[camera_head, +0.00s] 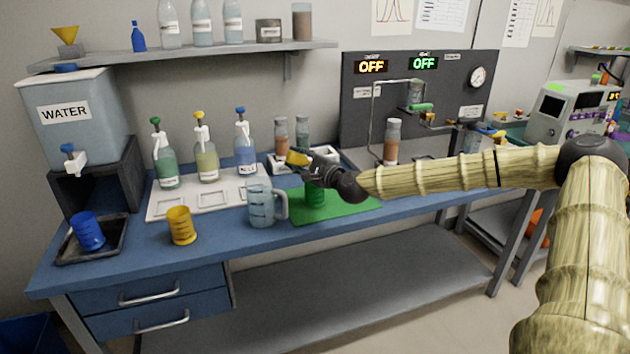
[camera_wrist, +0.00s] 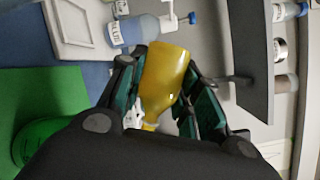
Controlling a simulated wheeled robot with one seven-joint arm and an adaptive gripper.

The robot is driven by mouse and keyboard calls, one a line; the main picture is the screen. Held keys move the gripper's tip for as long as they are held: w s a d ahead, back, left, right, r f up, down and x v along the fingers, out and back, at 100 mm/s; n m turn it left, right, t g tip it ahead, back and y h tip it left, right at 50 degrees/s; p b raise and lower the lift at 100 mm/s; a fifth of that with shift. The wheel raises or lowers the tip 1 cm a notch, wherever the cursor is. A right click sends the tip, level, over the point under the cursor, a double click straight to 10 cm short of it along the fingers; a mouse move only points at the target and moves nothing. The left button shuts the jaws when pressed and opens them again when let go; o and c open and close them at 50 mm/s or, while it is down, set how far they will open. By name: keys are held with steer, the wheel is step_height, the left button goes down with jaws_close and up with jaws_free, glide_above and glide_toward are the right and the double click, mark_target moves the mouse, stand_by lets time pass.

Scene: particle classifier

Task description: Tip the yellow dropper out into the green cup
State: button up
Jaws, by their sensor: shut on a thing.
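My gripper (camera_head: 312,166) is shut on the yellow dropper (camera_head: 297,158) and holds it in the air. In the wrist view the dropper (camera_wrist: 166,72) is between the fingers, its broad yellow end facing away from the camera. I cannot tell whether anything is running out of it. The green cup (camera_head: 315,195) stands upright on the green mat (camera_head: 350,206), just below my gripper in the head view. In the wrist view the cup (camera_wrist: 35,145) is at the lower left, partly hidden by my gripper. The inside of the cup does not show.
A clear jug (camera_head: 261,203) stands left of the mat. A white tray (camera_head: 226,197) holds bottles with green, yellow and blue tops. A yellow cup (camera_head: 181,226) and a blue cup (camera_head: 88,231) are at left. A dark panel (camera_head: 352,100) rises behind. The bench front between the cups is bare.

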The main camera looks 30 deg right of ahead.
steer(key=shift+s+d+r+m+t+b, duration=0.2)
steer(key=shift+m+b, duration=0.3)
steer(key=shift+b, duration=1.05)
steer(key=shift+w+d+r+m+t+b, duration=0.2)
steer(key=shift+m+b, duration=0.3)
steer(key=shift+b, duration=1.1)
steer(key=shift+s+d+r+m+t+b, duration=0.1)
steer(key=shift+s+r+m+t+b, duration=0.3)
steer(key=shift+b, duration=1.15)
stand_by(1.6)
steer(key=shift+w+f, duration=0.2)
steer(key=shift+w, duration=0.05)
steer(key=shift+r+p, duration=0.2)
steer(key=shift+p, duration=0.45)
steer(key=p, duration=0.2)
steer(key=n+g+p, duration=0.1)
steer(key=p, duration=0.2)
steer(key=shift+w+a+f, duration=0.1)
steer(key=shift+a, duration=0.25)
steer(key=n+p, duration=0.1)
steer(key=p, duration=0.1)
steer(key=n+p, duration=0.1)
steer(key=p, duration=0.2)
steer(key=shift+a+f+g, duration=0.2)
steer(key=shift+f+g, duration=0.2)
steer(key=shift+w+f, duration=0.1)
steer(key=shift+f, duration=0.4)
steer(key=shift+a+r+n+p, duration=0.1)
steer(key=shift+n+p, duration=0.4)
steer(key=shift+p, duration=0.7)
